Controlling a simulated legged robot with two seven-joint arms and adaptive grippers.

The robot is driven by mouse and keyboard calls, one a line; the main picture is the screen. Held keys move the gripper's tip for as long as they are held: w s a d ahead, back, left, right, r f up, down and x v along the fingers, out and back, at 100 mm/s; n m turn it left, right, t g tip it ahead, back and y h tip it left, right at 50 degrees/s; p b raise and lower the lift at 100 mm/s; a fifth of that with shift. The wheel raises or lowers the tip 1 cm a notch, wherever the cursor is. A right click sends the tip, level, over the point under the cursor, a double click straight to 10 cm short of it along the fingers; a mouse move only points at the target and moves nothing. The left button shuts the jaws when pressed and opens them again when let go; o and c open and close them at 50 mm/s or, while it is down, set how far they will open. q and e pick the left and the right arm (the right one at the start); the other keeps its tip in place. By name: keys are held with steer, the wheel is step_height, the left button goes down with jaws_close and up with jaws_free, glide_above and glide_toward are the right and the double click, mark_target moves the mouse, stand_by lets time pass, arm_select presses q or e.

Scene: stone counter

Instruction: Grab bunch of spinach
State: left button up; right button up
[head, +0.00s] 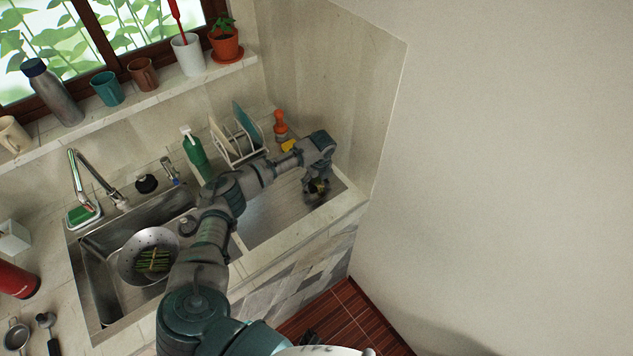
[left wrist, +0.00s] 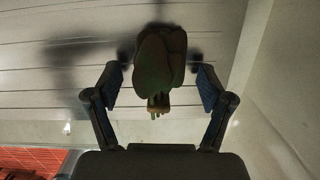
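A bunch of spinach (left wrist: 158,65), dark green leaves with pale stem ends, shows in the left wrist view above the grooved drainboard (left wrist: 60,25). Its stems point toward my gripper. My left gripper (left wrist: 158,88) is open, with one finger on each side of the bunch and a gap at both sides. In the head view my left gripper (head: 317,190) is low over the drainboard (head: 275,210) at the right of the sink, and mostly hides the spinach. I do not make out my right gripper.
A colander (head: 133,268) with green stalks sits in the sink basin (head: 100,290). A dish rack (head: 240,150), a green bottle (head: 195,155) and an orange-topped bottle (head: 281,127) stand behind the drainboard. A wall (head: 500,150) closes off the right side.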

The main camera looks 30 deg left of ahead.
arm_select(q)
steer(key=shift+a, duration=0.1)
steer(key=c, duration=1.1)
steer(key=shift+r, duration=0.15)
